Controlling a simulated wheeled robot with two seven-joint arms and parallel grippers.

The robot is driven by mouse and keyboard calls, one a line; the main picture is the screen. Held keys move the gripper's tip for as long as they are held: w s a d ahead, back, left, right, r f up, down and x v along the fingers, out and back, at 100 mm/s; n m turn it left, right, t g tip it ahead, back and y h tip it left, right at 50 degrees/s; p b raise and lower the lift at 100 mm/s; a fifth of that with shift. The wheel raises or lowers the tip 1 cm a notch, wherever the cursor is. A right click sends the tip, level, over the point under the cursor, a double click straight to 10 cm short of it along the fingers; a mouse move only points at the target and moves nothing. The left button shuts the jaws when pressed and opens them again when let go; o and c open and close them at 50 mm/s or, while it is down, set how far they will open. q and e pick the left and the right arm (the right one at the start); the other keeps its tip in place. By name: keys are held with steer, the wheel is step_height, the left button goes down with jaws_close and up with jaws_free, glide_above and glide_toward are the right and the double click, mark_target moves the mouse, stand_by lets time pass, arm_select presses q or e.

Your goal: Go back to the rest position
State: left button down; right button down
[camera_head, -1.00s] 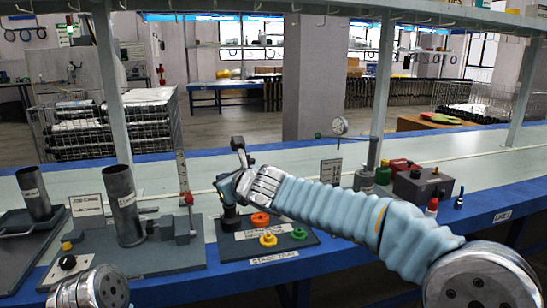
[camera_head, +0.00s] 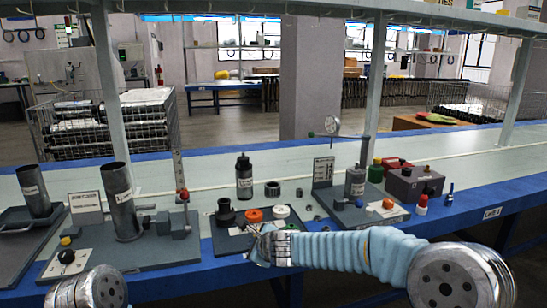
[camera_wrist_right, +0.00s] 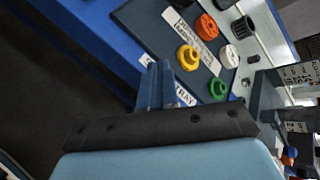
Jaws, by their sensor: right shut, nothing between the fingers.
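My right gripper (camera_head: 258,228) is shut and empty. In the head view it is at the front edge of the dark stage tray (camera_head: 222,242), and its arm comes in from the lower right. In the right wrist view its fingertips (camera_wrist_right: 157,68) are together, beside the tray's label edge. The tray holds an orange ring (camera_head: 254,215), a white ring (camera_head: 281,211) and a black part (camera_head: 225,212). The wrist view also shows a yellow ring (camera_wrist_right: 188,57) and a green ring (camera_wrist_right: 218,89) there. My left gripper is out of view; only a silver arm joint shows at lower left.
A black bottle (camera_head: 244,180) stands behind the tray. A grey fixture with a tube (camera_head: 120,195) is to the left. A dial-gauge stand (camera_head: 333,127) and a grey box (camera_head: 415,186) are to the right. Floor is clear in front of the blue table edge (camera_head: 180,282).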

steer(key=s+d+f+n+g+h, duration=0.1)
steer(key=s+d+f+n, duration=0.25)
steer(key=f, duration=0.45)
steer(key=s+d+f+n+g, duration=0.2)
steer(key=s+d+f+n, duration=0.15)
steer(key=f, duration=0.45)
steer(key=s+d+f+n+g+h, duration=0.1)
steer(key=s+d+f+n, duration=0.2)
steer(key=f, duration=0.5)
steer(key=s+d+f+n+g, duration=0.1)
steer(key=s+d+f+n, duration=0.1)
steer(key=s, duration=0.6)
steer(key=s+d+f+n+g, duration=0.1)
steer(key=s+f+n+g, duration=0.1)
steer(key=s+f+n, duration=0.2)
steer(key=s+d+f+n+g+y, duration=0.1)
steer(key=s+f, duration=0.5)
steer(key=s, duration=0.6)
steer(key=shift+s+d+f+n+g, duration=0.35)
steer(key=shift+d+n+g, duration=0.4)
steer(key=shift+n, duration=0.45)
